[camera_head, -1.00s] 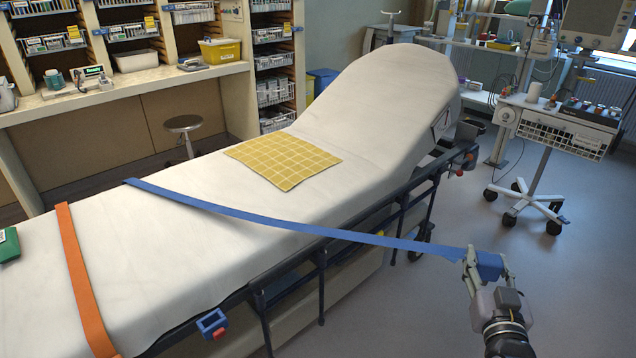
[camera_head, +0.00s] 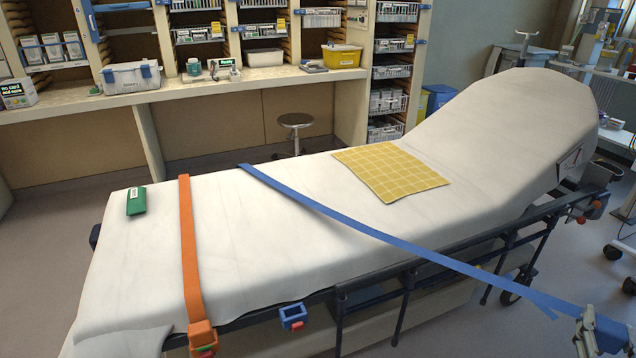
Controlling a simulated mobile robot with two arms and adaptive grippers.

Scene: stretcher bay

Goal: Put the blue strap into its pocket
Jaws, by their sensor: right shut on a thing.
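The blue strap (camera_head: 400,245) runs from the far edge of the stretcher across the white mattress, over the near rail and out to the lower right. My right gripper (camera_head: 603,325) is at the lower right corner, partly cut off, shut on the strap's blue end and holding it out beyond the stretcher's near side. A small blue holder with an opening (camera_head: 293,316), which looks like the pocket, hangs on the stretcher's near side, well to the left of my gripper and apart from the strap. My left gripper is not in view.
An orange strap (camera_head: 187,240) crosses the mattress and ends at an orange holder (camera_head: 202,338). Dark side rails (camera_head: 405,290) stand along the near edge, between my gripper and the blue holder.

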